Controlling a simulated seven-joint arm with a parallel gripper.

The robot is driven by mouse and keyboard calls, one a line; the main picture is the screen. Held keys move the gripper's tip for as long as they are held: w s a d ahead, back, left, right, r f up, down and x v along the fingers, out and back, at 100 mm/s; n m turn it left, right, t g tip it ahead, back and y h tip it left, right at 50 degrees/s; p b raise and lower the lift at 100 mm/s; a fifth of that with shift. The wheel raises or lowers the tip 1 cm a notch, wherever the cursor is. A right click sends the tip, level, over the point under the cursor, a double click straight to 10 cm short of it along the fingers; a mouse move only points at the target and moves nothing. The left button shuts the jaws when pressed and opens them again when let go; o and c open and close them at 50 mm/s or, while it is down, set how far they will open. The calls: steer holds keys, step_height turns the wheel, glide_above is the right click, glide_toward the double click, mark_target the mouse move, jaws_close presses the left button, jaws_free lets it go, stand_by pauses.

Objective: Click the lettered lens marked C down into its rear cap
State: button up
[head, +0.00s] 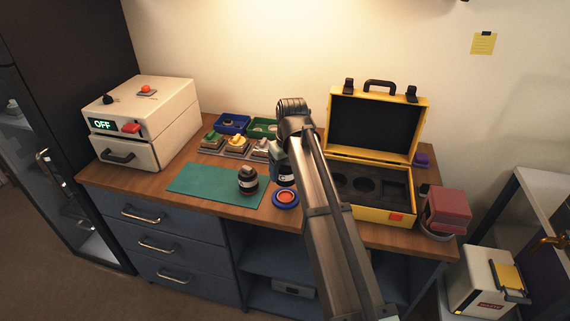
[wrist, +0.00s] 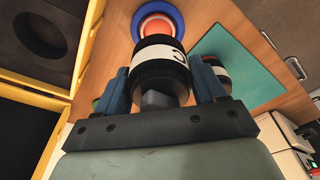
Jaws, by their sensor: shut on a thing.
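The lens marked C (wrist: 160,62) is a black barrel with a white band bearing the letter. My gripper (wrist: 163,82) is shut on it, with one blue-grey finger on each side. In the head view the lens (head: 285,180) is partly hidden by my arm. A blue ring with an orange-red centre, apparently the rear cap (head: 286,198), lies on the wooden top just in front of the lens. It also shows beyond the lens in the wrist view (wrist: 150,14), partly covered by it. I cannot tell whether lens and cap touch.
Another dark lens with a white band (head: 247,181) stands on the green mat (head: 205,183), left of the held one. An open yellow case (head: 377,212) with round recesses is at right. Blue (head: 232,124) and green (head: 262,127) trays and several small blocks are behind.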

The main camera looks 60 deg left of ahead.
steer(key=shift+f, duration=2.4)
steer(key=shift+f, duration=0.9)
stand_by(3.7)
steer(key=shift+r, duration=0.1)
steer(key=shift+r, duration=2.95)
